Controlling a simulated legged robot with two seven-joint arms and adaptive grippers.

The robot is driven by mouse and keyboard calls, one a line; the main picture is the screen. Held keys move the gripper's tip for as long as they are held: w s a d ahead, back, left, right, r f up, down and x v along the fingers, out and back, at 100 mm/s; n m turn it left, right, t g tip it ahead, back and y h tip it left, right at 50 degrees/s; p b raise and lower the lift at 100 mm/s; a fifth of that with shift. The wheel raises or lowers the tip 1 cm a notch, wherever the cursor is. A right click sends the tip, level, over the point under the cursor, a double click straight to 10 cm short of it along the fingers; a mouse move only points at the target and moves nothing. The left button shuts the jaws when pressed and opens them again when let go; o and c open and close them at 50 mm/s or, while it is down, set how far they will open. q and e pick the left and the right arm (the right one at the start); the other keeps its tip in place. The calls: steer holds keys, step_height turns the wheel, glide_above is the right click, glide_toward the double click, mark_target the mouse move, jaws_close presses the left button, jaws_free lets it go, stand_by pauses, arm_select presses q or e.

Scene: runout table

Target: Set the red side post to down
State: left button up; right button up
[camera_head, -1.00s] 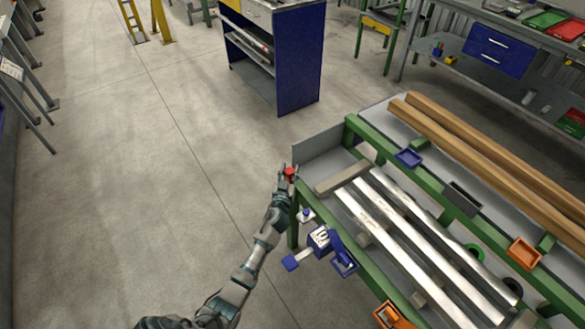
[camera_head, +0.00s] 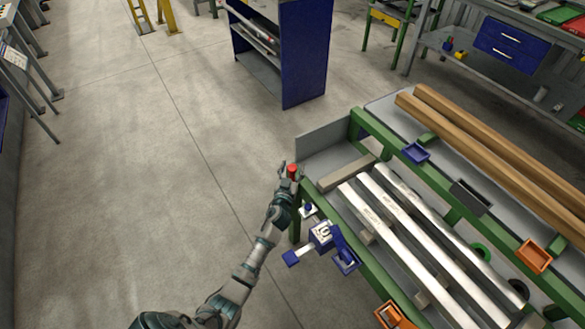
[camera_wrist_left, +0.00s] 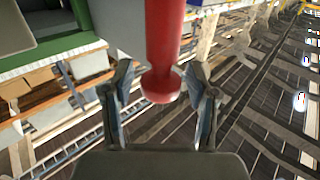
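The red side post (camera_head: 292,170) stands at the near left corner of the green-framed runout table (camera_head: 358,230). In the left wrist view the red post (camera_wrist_left: 163,50) is a round bar with a wider rounded end. My left gripper (camera_head: 288,173) is at the post. In the left wrist view its two fingers (camera_wrist_left: 160,95) stand apart on either side of the post's end. A gap shows at the left finger; the right finger is very close, and I cannot tell whether it touches. My right gripper is in neither view.
Silvery bars (camera_head: 410,240) lie lengthwise on the table, with brown beams (camera_head: 480,140) behind. A blue clamp-like device (camera_head: 325,238) sticks out from the near edge, close to my left forearm. The floor (camera_head: 130,200) left of the table is clear.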

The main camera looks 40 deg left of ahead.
arm_select(q)
steer(key=shift+s, duration=0.2)
steer(key=v, duration=1.1)
steer(key=shift+s, duration=0.25)
steer(key=shift+d+f, duration=0.1)
